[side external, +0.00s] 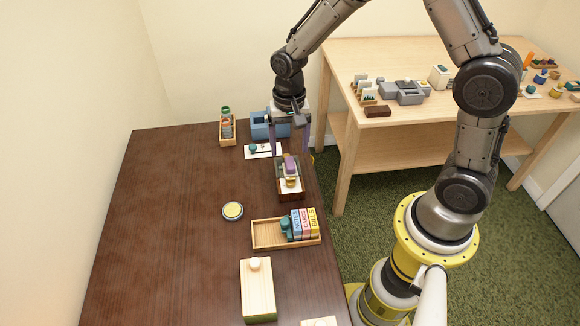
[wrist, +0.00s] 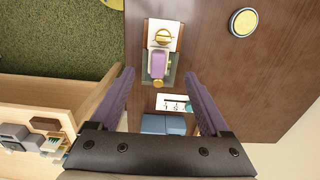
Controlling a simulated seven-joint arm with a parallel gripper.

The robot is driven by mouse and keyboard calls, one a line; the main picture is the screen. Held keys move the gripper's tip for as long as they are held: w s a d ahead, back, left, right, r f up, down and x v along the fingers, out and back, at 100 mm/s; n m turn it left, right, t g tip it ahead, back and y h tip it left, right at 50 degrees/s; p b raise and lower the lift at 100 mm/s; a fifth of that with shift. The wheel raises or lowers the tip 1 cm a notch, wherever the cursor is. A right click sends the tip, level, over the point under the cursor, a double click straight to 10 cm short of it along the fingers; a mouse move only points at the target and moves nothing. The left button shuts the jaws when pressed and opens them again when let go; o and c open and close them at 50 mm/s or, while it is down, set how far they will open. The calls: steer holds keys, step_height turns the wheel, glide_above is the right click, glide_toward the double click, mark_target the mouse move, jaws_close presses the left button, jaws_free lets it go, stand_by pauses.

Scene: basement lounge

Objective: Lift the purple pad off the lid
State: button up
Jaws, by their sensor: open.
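The purple pad (side external: 290,165) lies on the lid of a small dark wooden box (side external: 291,195) near the table's right edge. In the wrist view the pad (wrist: 158,63) is a purple block beside a round gold knob (wrist: 163,37) on the pale lid (wrist: 152,34). A small gold piece (wrist: 157,84) shows at the pad's other end. My gripper (side external: 289,153) points down above the box, fingers spread and empty. In the wrist view the pad appears between and beyond the two fingertips (wrist: 159,74). I cannot tell the exact height of the fingertips over the pad.
Behind the box are a white card (side external: 262,151), a blue bin (side external: 264,126) and a wooden rack (side external: 228,130). A wooden tray with coloured boxes (side external: 268,234) stands in front. A round yellow tin (side external: 232,211) is at left. The table's left side is clear.

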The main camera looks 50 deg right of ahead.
mark_target(290, 164)
steer(key=shift+d+f, duration=0.15)
steer(key=shift+f, duration=3.75)
jaws_close()
